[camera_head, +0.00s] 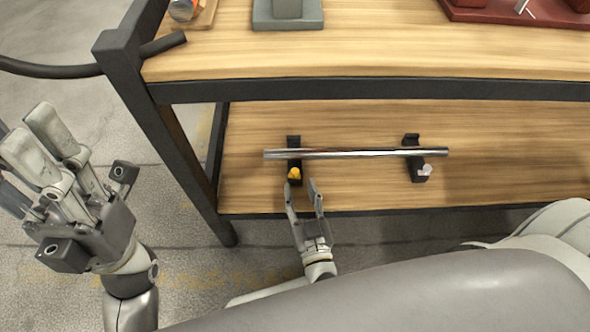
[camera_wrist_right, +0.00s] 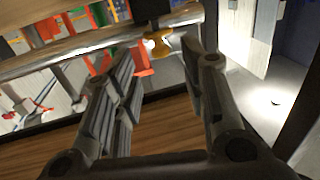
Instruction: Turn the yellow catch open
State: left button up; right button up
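The small yellow catch (camera_head: 294,173) sits on the front of the left black holder (camera_head: 293,143) on the lower shelf. It also shows in the right wrist view (camera_wrist_right: 160,42), beyond and between the fingertips. My right gripper (camera_head: 301,184) is open and empty, its fingertips just in front of the catch; touching cannot be told. A shiny metal bar (camera_head: 350,153) lies across the left holder and a right black holder (camera_head: 417,172), which has a pale catch (camera_head: 427,170). My left gripper (camera_head: 35,130) is raised at the far left, away from the shelf, its opening unclear.
The upper wooden shelf (camera_head: 360,55) overhangs the back of the lower shelf (camera_head: 500,155). A dark post (camera_head: 170,150) stands at the left. A grey block (camera_head: 288,15) and a red tray (camera_head: 480,14) are above. The lower shelf's right side is clear.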

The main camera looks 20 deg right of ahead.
aim_at(296, 175)
jog(key=w, duration=0.2)
jog(key=w+b, duration=0.1)
jog(key=w, duration=0.3)
jog(key=shift+w+d+b, duration=0.3)
jog(key=shift+d, duration=0.05)
jog(key=shift+r, duration=0.1)
jog(key=c, duration=0.8)
